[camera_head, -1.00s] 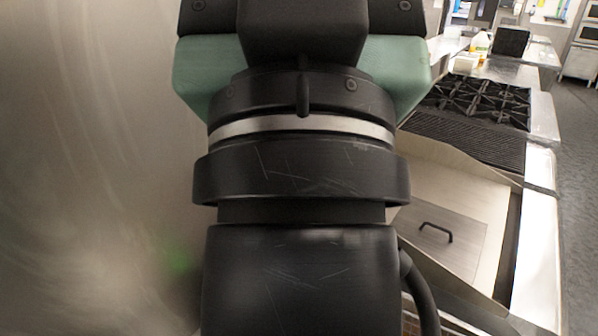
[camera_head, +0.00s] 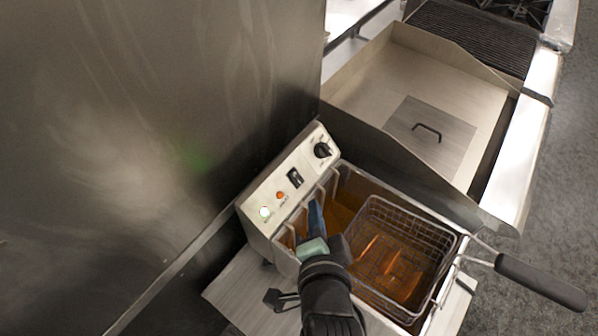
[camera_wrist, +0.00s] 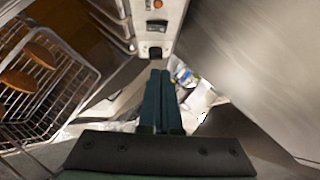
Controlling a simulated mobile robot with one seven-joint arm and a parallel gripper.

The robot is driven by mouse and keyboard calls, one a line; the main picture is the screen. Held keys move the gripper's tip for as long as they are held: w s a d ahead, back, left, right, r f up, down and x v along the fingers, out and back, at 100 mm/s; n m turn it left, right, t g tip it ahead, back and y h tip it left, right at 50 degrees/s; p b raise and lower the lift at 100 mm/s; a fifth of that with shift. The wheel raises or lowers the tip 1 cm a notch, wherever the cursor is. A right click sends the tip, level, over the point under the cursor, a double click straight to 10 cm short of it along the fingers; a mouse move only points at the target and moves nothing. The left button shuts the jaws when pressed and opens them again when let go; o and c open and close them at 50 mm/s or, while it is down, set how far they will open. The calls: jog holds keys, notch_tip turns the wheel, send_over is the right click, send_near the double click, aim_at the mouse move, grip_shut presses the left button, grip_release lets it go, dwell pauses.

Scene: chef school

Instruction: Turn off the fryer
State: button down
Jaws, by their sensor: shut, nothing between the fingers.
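The fryer's pale control panel (camera_head: 272,200) stands at the centre of the head view. In the wrist view the fingertips (camera_wrist: 160,72) point toward the panel's knob end, just below the knob (camera_wrist: 155,52). The switch (camera_wrist: 157,27) shows beyond it. I cannot tell any contact.
A wire fry basket (camera_head: 405,235) sits in the oil beside my gripper, its black handle (camera_head: 540,282) sticking out right. A griddle (camera_head: 400,75) with a handled plate lies behind. A large metal wall (camera_head: 130,120) fills the left.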

jog(key=shift+w, duration=0.1)
jog(key=p, duration=0.2)
send_near(296, 171)
jog(key=w+d, duration=0.3)
jog(key=w, duration=0.1)
jog(key=shift+w+a+f, duration=0.25)
jog(key=shift+a+f, duration=0.25)
jog(key=shift+w+a+f, duration=0.3)
jog(key=shift+a+f, duration=0.2)
jog(key=shift+w+a+f+p, duration=0.25)
jog(key=shift+a+f+p, duration=0.05)
jog(key=shift+a+f, duration=0.1)
jog(key=shift+w+a+f, duration=0.15)
jog(key=shift+a, duration=0.15)
jog(key=shift+r, duration=0.25)
